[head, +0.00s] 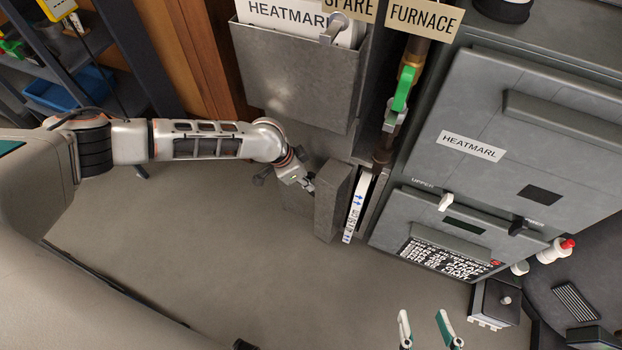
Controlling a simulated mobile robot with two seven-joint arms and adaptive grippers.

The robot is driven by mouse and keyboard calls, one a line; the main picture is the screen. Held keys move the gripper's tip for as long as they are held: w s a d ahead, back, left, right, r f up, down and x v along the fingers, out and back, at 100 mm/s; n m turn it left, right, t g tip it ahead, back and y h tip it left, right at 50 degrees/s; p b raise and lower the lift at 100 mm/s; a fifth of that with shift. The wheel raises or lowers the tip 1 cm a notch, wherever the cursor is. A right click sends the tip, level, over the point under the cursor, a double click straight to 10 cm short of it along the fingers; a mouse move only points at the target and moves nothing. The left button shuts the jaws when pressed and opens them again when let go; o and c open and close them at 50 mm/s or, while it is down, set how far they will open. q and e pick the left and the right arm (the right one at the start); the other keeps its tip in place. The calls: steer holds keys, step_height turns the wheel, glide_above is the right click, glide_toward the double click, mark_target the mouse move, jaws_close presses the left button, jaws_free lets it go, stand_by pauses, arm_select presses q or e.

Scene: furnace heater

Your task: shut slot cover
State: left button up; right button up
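The slot cover (331,204) is a grey metal panel at the middle of the head view. It stands swung out, away from the slot. Beside it, the white edge of a filter (357,208) with blue arrows shows in the uncovered slot. My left gripper (306,186) is at the left side of the cover, very close to it. I cannot tell whether it touches, and its fingers are too small and partly hidden to read. My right gripper (425,330) shows at the bottom edge as two separated fingertips, open and with nothing between them, well below the slot.
The grey furnace (528,150) with its HEATMARL label fills the right. A pipe with a green valve handle (402,90) runs above the slot. A metal holder (292,75) hangs at top. A shelf with a blue bin (68,92) stands left. Floor below is clear.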

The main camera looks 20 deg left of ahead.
arm_select(q)
steer(key=shift+w+d+f, duration=0.15)
steer(key=shift+f, duration=0.35)
steer(key=shift+w+r, duration=0.1)
jaws_close()
